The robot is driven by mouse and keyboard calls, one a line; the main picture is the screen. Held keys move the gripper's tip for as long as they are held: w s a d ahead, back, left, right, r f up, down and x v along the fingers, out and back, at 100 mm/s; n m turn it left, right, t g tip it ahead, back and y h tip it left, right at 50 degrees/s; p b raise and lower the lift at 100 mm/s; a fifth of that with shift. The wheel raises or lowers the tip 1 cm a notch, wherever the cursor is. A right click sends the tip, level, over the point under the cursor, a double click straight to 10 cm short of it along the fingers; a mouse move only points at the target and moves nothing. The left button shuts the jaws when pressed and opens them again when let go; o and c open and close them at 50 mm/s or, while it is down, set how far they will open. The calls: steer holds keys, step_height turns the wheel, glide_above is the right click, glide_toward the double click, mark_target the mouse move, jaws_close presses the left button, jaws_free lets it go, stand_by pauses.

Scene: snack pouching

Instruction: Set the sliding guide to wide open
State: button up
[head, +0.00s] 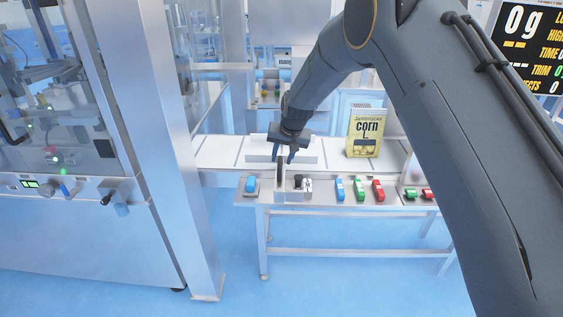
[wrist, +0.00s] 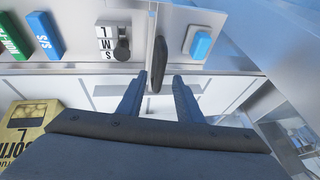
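My gripper (wrist: 160,80) is open, with its two fingers apart and pointing at the work table. In the wrist view a dark upright bar (wrist: 158,65), which looks like the handle of the sliding guide, lies in line with the gap between the fingertips. I cannot tell whether the tips reach around it. The fingers do not appear closed on it. In the head view my gripper (head: 287,155) is above the conveyor's front edge, and the dark bar (head: 280,171) shows just below it. The guide's opening is largely hidden by my gripper.
A black knob (wrist: 122,50) sits beside an S, M, L label plate (wrist: 106,40). A blue button (wrist: 201,45) is on the bar's other side. Blue, green and red switches (head: 378,190) line the panel. A corn pouch (head: 365,133) stands on the conveyor (head: 220,152) to the right.

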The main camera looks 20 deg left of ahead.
steer(key=shift+b+v, duration=0.65)
steer(key=shift+v, duration=1.95)
steer(key=s+d+r+m+h, duration=0.1)
steer(key=s+d, duration=0.4)
steer(key=d, duration=0.7)
steer(key=s+d+r+h, duration=0.1)
steer(key=s+d, duration=0.4)
steer(key=d, duration=0.6)
steer(key=s+d+g, duration=0.1)
steer(key=s+d, duration=0.7)
steer(key=s, duration=0.3)
steer(key=s+d+f+m+g+h, duration=0.1)
steer(key=s+d, duration=0.8)
steer(key=s, duration=0.2)
steer(key=shift+s+d+f+b, duration=0.15)
steer(key=shift+s+d+b, duration=0.1)
steer(key=shift+b, duration=0.1)
